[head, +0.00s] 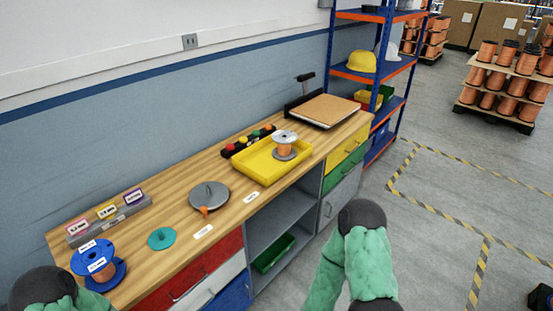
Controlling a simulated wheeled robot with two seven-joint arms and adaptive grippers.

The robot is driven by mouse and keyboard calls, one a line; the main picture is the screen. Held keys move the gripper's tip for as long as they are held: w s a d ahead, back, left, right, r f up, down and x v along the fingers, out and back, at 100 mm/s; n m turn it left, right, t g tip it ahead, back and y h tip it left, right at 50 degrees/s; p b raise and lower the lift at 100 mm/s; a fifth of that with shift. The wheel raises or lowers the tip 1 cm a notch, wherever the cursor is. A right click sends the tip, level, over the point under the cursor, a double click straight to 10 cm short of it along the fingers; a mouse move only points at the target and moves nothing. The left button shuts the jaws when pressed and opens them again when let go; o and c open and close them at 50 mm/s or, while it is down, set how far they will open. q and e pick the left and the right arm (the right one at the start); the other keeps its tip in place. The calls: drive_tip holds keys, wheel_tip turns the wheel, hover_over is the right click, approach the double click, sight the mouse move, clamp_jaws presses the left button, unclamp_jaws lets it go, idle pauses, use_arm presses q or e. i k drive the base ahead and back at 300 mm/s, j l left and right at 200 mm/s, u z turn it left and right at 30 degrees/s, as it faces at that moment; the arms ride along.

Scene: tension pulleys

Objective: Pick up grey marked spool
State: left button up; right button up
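A copper-wound spool (285,146) with a pale grey top flange stands upright in the yellow tray (262,174) on the wooden workbench. A mark on its top is too small to read. A blue spool (97,262) with copper winding and white labels stands at the bench's near left end. A flat grey disc (209,194) with a small orange part at its front edge lies mid-bench. My green-sleeved arms show at the bottom left and bottom centre, in front of the bench. Neither gripper can be seen.
A teal disc (161,239) lies near the bench front. A labelled grey block (110,222) and a row of coloured buttons (248,140) stand along the back. A cardboard-coloured board (325,110) is at the far end. Blue shelving (372,75) stands beyond; open floor lies right.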

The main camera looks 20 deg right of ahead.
sight(285, 139)
drive_tip(key=i+l+u, duration=0.1)
drive_tip(key=l, duration=0.25)
drive_tip(key=i+l+u, duration=0.15)
drive_tip(key=l, duration=0.25)
drive_tip(key=i+l+u, duration=0.1)
drive_tip(key=i+l, duration=0.15)
drive_tip(key=i+l+u, duration=0.1)
drive_tip(key=l, duration=0.4)
drive_tip(key=i+l+u, duration=0.1)
drive_tip(key=l, duration=0.3)
drive_tip(key=i+l+u, duration=0.15)
drive_tip(key=l, duration=0.3)
